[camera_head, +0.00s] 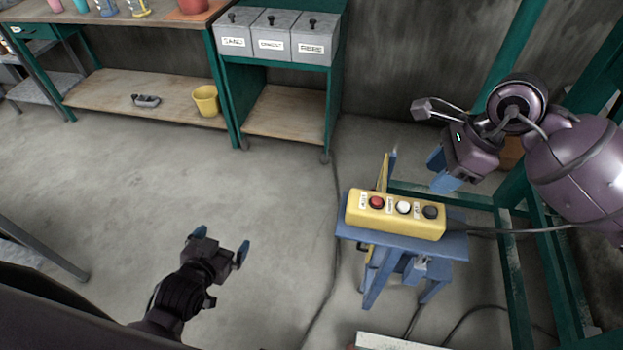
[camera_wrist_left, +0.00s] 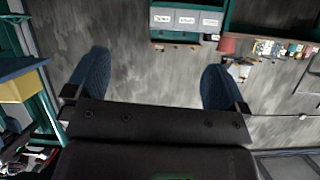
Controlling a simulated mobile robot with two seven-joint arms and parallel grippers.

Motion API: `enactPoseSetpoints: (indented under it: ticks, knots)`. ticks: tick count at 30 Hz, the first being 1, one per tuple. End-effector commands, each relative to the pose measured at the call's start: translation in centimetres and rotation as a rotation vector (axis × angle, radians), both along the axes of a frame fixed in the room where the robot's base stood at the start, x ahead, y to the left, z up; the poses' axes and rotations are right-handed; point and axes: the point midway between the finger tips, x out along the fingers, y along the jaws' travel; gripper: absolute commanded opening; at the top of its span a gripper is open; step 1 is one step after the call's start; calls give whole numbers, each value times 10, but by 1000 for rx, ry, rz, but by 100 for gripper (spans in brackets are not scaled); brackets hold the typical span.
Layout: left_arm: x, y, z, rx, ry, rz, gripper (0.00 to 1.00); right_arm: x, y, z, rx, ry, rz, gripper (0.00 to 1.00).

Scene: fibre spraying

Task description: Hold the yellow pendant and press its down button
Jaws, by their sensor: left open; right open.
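The yellow pendant (camera_head: 395,224) lies on a small blue stool (camera_head: 458,244) right of centre in the head view. It has a red button (camera_head: 376,202), a white button (camera_head: 403,207) and a dark button (camera_head: 430,212), with small labels I cannot read for sure. My left gripper (camera_head: 220,244) is open and empty, low over the floor well left of the stool. Its two blue fingers are spread in the left wrist view (camera_wrist_left: 155,84), with nothing between them. My right gripper (camera_head: 442,172) is open, above and behind the pendant's right end, not touching it.
A cable (camera_head: 520,231) runs right from the pendant. A green frame (camera_head: 512,262) stands right of the stool. Labelled grey bins (camera_head: 275,38) sit on a green stand, beside a workbench with a yellow bucket (camera_head: 206,100) underneath. Floor between left gripper and stool is clear except for a cable.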

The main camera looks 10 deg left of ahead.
Motion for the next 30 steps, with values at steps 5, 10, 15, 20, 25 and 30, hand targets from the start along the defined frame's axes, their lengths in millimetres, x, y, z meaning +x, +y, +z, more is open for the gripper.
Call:
enactPoseSetpoints:
  ticks: [5,10,15,20,25,30]
  knots:
    - [58,-14,37,59,-109,-86,100,0,0,0,1,0,0,43]
    - [107,-27,77,196,-252,-178,100,0,0,0,2,0,0,43]
    - [150,-47,127,426,-463,-296,100,0,0,0,2,0,0,43]
    - [179,-74,178,725,-716,-431,100,0,0,0,2,0,0,43]
    - [192,-111,219,1111,-1016,-589,100,0,0,0,2,0,0,43]
    - [189,-144,232,1490,-1301,-746,100,0,0,0,2,0,0,43]
